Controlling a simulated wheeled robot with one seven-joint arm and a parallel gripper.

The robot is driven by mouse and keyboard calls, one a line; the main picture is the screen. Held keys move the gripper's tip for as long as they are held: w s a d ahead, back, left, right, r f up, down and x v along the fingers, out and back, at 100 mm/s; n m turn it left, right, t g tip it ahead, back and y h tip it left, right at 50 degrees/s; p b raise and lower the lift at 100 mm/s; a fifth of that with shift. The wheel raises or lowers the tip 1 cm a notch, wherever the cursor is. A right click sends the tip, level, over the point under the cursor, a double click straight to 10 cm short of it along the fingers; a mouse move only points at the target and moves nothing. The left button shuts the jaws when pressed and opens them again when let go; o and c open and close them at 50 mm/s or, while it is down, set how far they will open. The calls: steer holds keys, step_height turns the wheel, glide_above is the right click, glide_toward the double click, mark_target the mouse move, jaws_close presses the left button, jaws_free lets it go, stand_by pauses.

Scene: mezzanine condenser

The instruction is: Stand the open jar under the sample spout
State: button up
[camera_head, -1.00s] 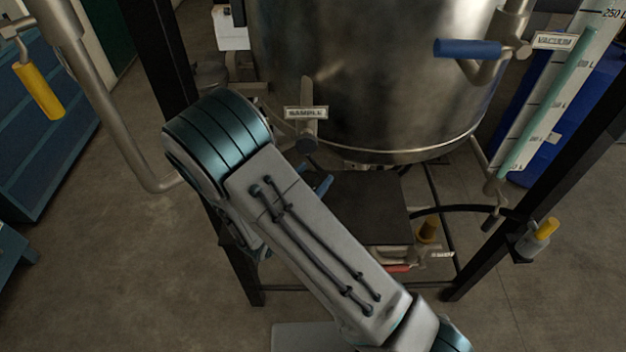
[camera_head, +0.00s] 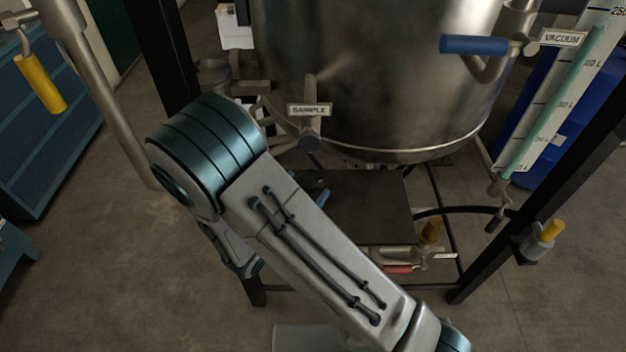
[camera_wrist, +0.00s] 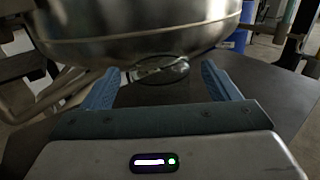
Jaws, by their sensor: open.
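A clear, glassy round shape, which looks like the open jar (camera_wrist: 162,69), shows in the wrist view at the dark plate, below the steel vessel. My gripper (camera_wrist: 160,78) is open, with one blue finger on each side of this shape; I see no contact. In the head view the sample spout's valve (camera_head: 310,141) sits below the SAMPLE label (camera_head: 309,109) on the vessel's front. A bit of blue finger shows beside my arm there, low over the plate. The jar does not show in the head view. The spout's outlet is not clear in either view.
The steel vessel (camera_head: 370,75) hangs close above the dark plate (camera_head: 370,207). A black frame post (camera_head: 545,200) stands at right. A valve with a red handle (camera_head: 398,269) sits at the plate's front edge. A blue-handled vacuum valve (camera_head: 473,45) is higher up.

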steer(key=b+v, duration=0.1)
steer(key=v, duration=0.6)
stand_by(2.4)
